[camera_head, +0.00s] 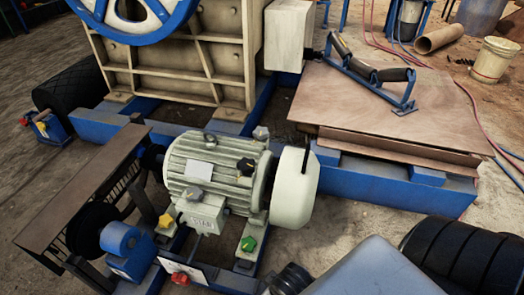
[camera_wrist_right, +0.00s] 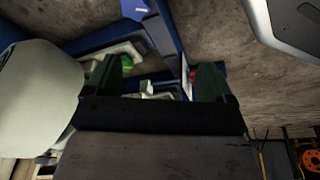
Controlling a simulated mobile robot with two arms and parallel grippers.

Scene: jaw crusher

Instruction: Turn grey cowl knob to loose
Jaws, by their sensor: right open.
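The grey knob (camera_head: 261,132) stands on top of the motor's right end, close to the pale cowl (camera_head: 293,187). The motor (camera_head: 215,170) is ribbed and pale grey-green. In the right wrist view, my right gripper (camera_wrist_right: 158,76) has its dark fingers wide apart with nothing held between them. The pale cowl (camera_wrist_right: 38,92) fills the left of that view, beside the fingers. The grey knob cannot be made out there. My left gripper is not in view.
Other knobs sit around the motor: black (camera_head: 246,166), yellow (camera_head: 166,221), green (camera_head: 248,243) and red (camera_head: 180,278). The green knob (camera_wrist_right: 147,87) also shows beyond my fingers. The crusher (camera_head: 180,60) stands behind. A roller bracket (camera_head: 375,75) lies on a brown plate (camera_head: 390,115).

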